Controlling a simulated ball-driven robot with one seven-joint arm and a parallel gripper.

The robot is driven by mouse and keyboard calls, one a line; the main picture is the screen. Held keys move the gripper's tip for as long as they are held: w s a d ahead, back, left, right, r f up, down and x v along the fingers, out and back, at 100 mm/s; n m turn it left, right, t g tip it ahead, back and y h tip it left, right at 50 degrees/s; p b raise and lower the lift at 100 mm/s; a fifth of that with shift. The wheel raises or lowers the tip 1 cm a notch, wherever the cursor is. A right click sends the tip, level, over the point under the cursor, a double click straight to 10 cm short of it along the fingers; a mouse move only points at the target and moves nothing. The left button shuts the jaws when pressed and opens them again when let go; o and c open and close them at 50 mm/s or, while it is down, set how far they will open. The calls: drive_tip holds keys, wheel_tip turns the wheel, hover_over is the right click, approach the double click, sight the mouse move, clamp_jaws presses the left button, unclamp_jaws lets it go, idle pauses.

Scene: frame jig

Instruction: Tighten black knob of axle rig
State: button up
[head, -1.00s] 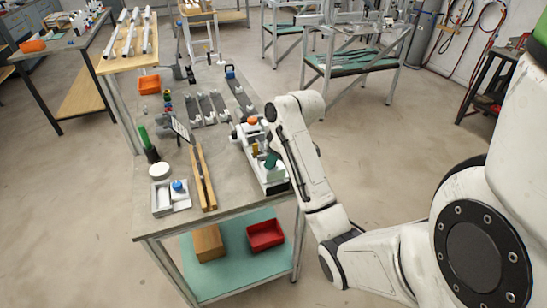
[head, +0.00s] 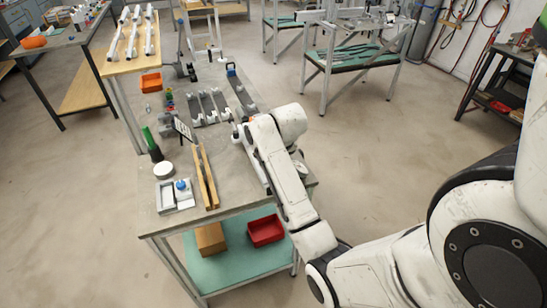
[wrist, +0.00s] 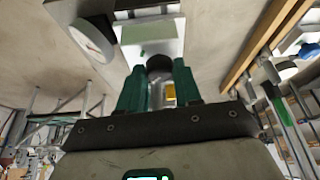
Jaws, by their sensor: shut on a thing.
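In the wrist view, the green fingers of my gripper (wrist: 160,80) are closed around a round black knob (wrist: 160,63). The knob sits at the near end of the white axle rig (wrist: 150,48), which has a pale rectangular face. A yellow patch shows between the fingers below the knob. In the head view, my forearm covers most of the axle rig, and only a strip of its pale left side (head: 257,166) shows on the bench. My gripper and the knob are hidden there behind the arm.
A round white dial (wrist: 92,38) is close beside the rig in the wrist view. In the head view, a wooden rail (head: 206,178), a grey tray (head: 176,195) and a green-topped bottle (head: 151,144) stand left on the bench. A red bin (head: 265,230) is on the lower shelf.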

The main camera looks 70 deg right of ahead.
drive_tip(key=m, duration=0.1)
drive_tip(key=m+g+h, duration=0.1)
drive_tip(key=m, duration=0.1)
drive_tip(key=shift+w+a+m, duration=0.15)
drive_tip(key=shift+w+m, duration=0.05)
drive_tip(key=shift+m, duration=0.1)
drive_tip(key=m+g, duration=0.1)
drive_tip(key=m, duration=0.2)
drive_tip(key=shift+w+m+g, duration=0.15)
drive_tip(key=shift+m+g, duration=0.15)
drive_tip(key=m+g, duration=0.1)
drive_tip(key=m, duration=0.2)
drive_tip(key=shift+w+m, duration=0.1)
drive_tip(key=shift+m, duration=0.2)
drive_tip(key=shift+m+g+b, duration=0.3)
drive_tip(key=shift+m+g, duration=0.4)
drive_tip(key=shift+m, duration=0.9)
drive_tip(key=o, duration=1)
drive_tip(key=shift+o, duration=0.2)
drive_tip(key=v, duration=1)
drive_tip(key=shift+w+r, duration=0.25)
drive_tip(key=shift+r, duration=0.1)
